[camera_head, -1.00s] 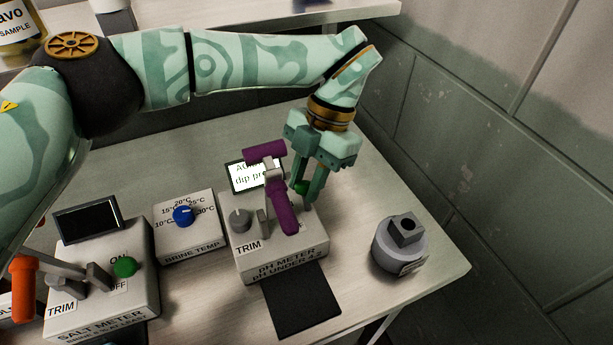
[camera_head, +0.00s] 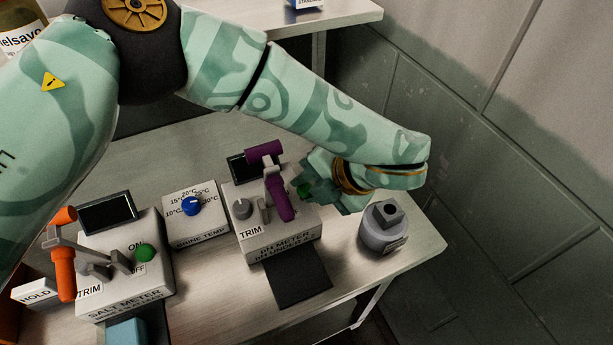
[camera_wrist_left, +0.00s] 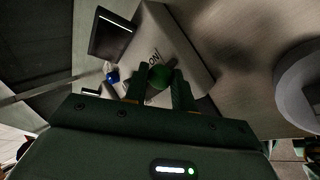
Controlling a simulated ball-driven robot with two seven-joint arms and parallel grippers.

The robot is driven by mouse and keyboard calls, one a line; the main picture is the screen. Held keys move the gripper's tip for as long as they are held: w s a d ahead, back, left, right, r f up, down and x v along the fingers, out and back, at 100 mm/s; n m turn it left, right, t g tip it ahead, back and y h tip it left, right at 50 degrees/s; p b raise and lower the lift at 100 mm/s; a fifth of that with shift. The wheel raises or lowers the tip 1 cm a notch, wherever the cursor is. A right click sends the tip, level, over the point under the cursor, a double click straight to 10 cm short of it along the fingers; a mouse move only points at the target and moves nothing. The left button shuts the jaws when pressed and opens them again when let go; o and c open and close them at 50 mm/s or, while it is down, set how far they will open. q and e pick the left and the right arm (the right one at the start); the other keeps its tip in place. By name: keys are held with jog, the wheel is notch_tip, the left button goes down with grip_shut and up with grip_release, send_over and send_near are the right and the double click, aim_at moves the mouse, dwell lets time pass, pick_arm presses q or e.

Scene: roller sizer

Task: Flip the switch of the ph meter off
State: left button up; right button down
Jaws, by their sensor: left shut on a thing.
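The pH meter (camera_head: 250,228) is a pale box on the table, with a dark screen (camera_head: 240,167), a grey trim knob and a label on its front. Its switch ends in a green ball (camera_head: 304,191) at the box's right side. My left gripper (camera_head: 318,190) reaches it from the right, lying low and tilted. The left wrist view shows the green ball (camera_wrist_left: 159,76) between the two fingers, which are shut on it. Part of the "ON" lettering shows beside the ball. The fingers are mostly hidden by the wrist in the head view. My right gripper is not in view.
A purple-handled piece (camera_head: 282,200) stands up close left of my gripper. A grey cylinder (camera_head: 383,232) stands just right of it. The salt meter (camera_head: 125,285), an orange-handled piece (camera_head: 65,272) and the brine temp box (camera_head: 198,222) are to the left.

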pick_arm(q)
jog(key=shift+s+d+f+t+y+b, duration=0.2)
jog(key=shift+s+f+t+y+b, duration=0.2)
jog(key=shift+t+b, duration=0.5)
jog(key=shift+s+n+t+b, duration=0.2)
jog(key=shift+n+t+b, duration=0.1)
jog(key=shift+b, duration=0.2)
jog(key=shift+r, duration=0.1)
jog(key=o, duration=1)
jog(key=shift+c, duration=0.2)
